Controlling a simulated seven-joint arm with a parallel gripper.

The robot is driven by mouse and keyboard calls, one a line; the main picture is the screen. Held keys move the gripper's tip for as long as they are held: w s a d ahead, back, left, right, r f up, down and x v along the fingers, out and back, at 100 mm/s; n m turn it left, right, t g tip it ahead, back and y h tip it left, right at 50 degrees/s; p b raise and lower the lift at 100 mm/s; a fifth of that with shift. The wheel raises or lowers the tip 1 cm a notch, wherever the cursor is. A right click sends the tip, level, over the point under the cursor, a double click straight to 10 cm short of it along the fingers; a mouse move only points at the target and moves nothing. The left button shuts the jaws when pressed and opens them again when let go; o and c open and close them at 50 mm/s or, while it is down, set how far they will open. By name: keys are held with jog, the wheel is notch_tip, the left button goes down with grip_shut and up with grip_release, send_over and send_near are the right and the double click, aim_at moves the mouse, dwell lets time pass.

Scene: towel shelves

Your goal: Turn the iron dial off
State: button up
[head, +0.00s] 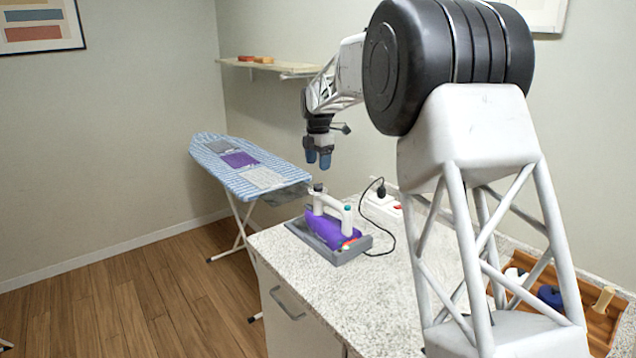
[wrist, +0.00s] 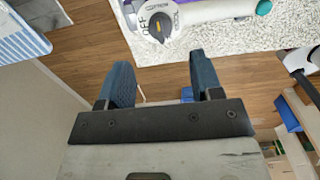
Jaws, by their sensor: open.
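The iron (head: 331,229) has a purple body and a white handle and sits on a grey rest (head: 352,250) on the speckled counter. Its dark dial (head: 318,187) is on top of the handle's left end. In the wrist view the dial (wrist: 159,27) lies at the top, on a white disc with lettering including OFF. My gripper (head: 318,160) is open and empty, above the dial and apart from it. In the wrist view my gripper (wrist: 160,72) shows two blue fingers, with the dial beyond their tips.
A striped ironing board (head: 215,157) stands left of the counter (head: 290,255). A black cord runs from the iron to a white power strip (head: 384,206). A wooden tray (head: 592,318) with several items is at lower right. A wall shelf (head: 262,66) hangs behind.

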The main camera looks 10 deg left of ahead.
aim_at(318, 183)
jog(key=shift+f, duration=3.65)
jog(key=c, duration=1)
